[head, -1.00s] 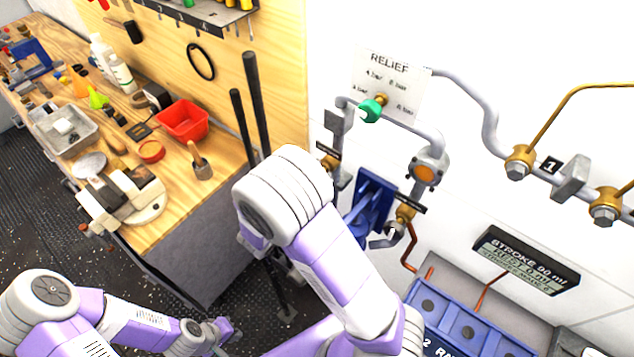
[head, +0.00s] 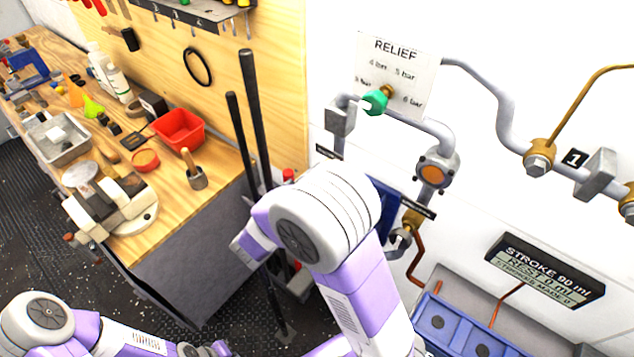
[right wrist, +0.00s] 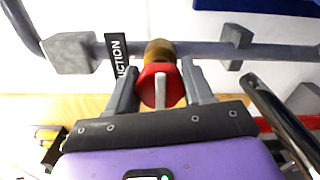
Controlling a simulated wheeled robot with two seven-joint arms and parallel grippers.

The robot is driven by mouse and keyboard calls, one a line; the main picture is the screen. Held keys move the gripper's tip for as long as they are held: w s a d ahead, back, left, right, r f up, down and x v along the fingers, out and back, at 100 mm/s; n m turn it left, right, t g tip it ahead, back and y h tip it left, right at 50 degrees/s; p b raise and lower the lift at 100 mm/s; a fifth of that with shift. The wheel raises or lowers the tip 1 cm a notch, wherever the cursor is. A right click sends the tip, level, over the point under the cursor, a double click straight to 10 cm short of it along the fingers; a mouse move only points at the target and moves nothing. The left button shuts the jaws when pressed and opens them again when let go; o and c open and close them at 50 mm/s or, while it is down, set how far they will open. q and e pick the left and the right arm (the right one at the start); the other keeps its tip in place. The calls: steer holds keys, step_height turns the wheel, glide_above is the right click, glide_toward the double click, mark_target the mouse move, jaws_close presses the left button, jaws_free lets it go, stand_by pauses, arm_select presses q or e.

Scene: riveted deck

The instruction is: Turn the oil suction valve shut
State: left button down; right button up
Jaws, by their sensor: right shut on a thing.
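The oil suction valve shows in the right wrist view as a red handle (right wrist: 147,86) in front of a brass body (right wrist: 160,51) on a grey pipe. A black tag reading "UCTION" (right wrist: 117,72), its start cut off, hangs just left of it. My right gripper (right wrist: 160,82) has one finger on each side of the red handle and is shut on it. In the head view my right arm hides the gripper and the valve. My left arm comes in at the bottom left of the head view; its end is small and its jaws cannot be made out.
The relief plate (head: 393,82) with a green knob (head: 375,101) is on the wall above my right arm. A stroke display (head: 545,270) is at right. A wooden bench (head: 222,165) with a red bin (head: 179,131) stands at left. A dark bar (right wrist: 283,120) crosses right of the gripper.

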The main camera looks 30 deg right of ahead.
steer(key=o, duration=1)
steer(key=shift+a, duration=0.1)
steer(key=v, duration=0.7)
steer(key=shift+s+a, duration=0.15)
